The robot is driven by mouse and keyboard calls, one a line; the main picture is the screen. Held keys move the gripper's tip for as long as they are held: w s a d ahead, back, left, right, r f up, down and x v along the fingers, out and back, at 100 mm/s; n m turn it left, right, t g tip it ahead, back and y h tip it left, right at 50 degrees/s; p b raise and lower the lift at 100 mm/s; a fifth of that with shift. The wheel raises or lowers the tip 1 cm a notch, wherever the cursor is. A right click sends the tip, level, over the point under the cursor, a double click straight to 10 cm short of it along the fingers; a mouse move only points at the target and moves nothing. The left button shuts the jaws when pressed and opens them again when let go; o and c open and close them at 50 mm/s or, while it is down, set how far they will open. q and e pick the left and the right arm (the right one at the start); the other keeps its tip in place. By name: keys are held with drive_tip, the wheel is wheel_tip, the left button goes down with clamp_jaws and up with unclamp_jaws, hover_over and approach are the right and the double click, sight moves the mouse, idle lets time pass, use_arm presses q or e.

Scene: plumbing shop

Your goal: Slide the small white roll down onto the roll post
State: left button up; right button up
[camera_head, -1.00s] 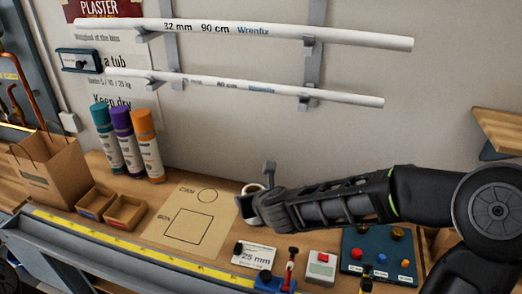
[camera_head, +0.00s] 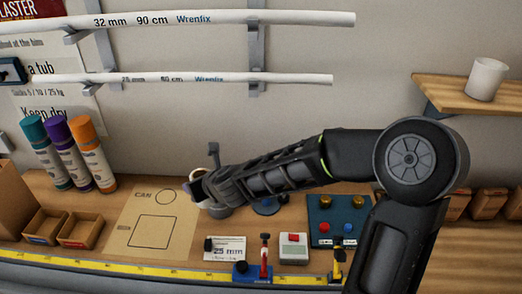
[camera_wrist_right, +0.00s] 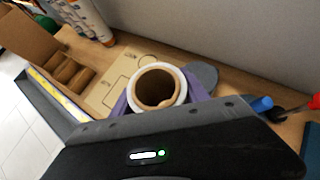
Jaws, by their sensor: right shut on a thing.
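The small white roll (camera_wrist_right: 178,77) has a brown core and shows its open top in the wrist view. My right gripper (camera_wrist_right: 155,100) is shut on it, with purple fingers at both its sides. In the head view the roll (camera_head: 197,173) shows only as a pale rim at the tip of my right gripper (camera_head: 203,188). A grey round disc (camera_wrist_right: 203,75) lies just beyond the roll; it also shows under the gripper in the head view (camera_head: 219,212). I cannot tell whether it is the roll post's base. My left gripper is out of view.
A board with CAN outlines (camera_head: 125,232) lies left of the gripper. Spray cans (camera_head: 92,160) and small bins (camera_head: 80,229) stand farther left. A label card (camera_head: 226,249), a grey box with a red button (camera_head: 293,248) and a blue panel (camera_head: 338,229) are nearby.

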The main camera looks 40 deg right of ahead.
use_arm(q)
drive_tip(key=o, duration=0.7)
use_arm(e)
drive_tip(key=shift+n+y, duration=0.4)
drive_tip(key=shift+n, duration=0.1)
drive_tip(key=d, duration=0.2)
drive_tip(key=w+d, duration=0.1)
drive_tip(key=d, duration=0.1)
drive_tip(key=w+d, duration=0.1)
drive_tip(key=d, duration=0.1)
drive_tip(key=shift+d+f, duration=0.1)
drive_tip(key=shift+d, duration=0.3)
drive_tip(key=shift+w+d, duration=0.25)
drive_tip(key=shift+d, duration=0.75)
drive_tip(key=shift+d+r+n+y, duration=0.25)
drive_tip(key=shift+d+n+y, duration=0.05)
drive_tip(key=shift+d, duration=0.4)
drive_tip(key=s+d+r+n+y, duration=0.1)
drive_tip(key=s+d, duration=0.1)
drive_tip(key=d, duration=0.8)
drive_tip(key=shift+s+r+n+g, duration=0.15)
drive_tip(key=shift+r+n+g, duration=0.05)
drive_tip(key=shift+n+g, duration=0.1)
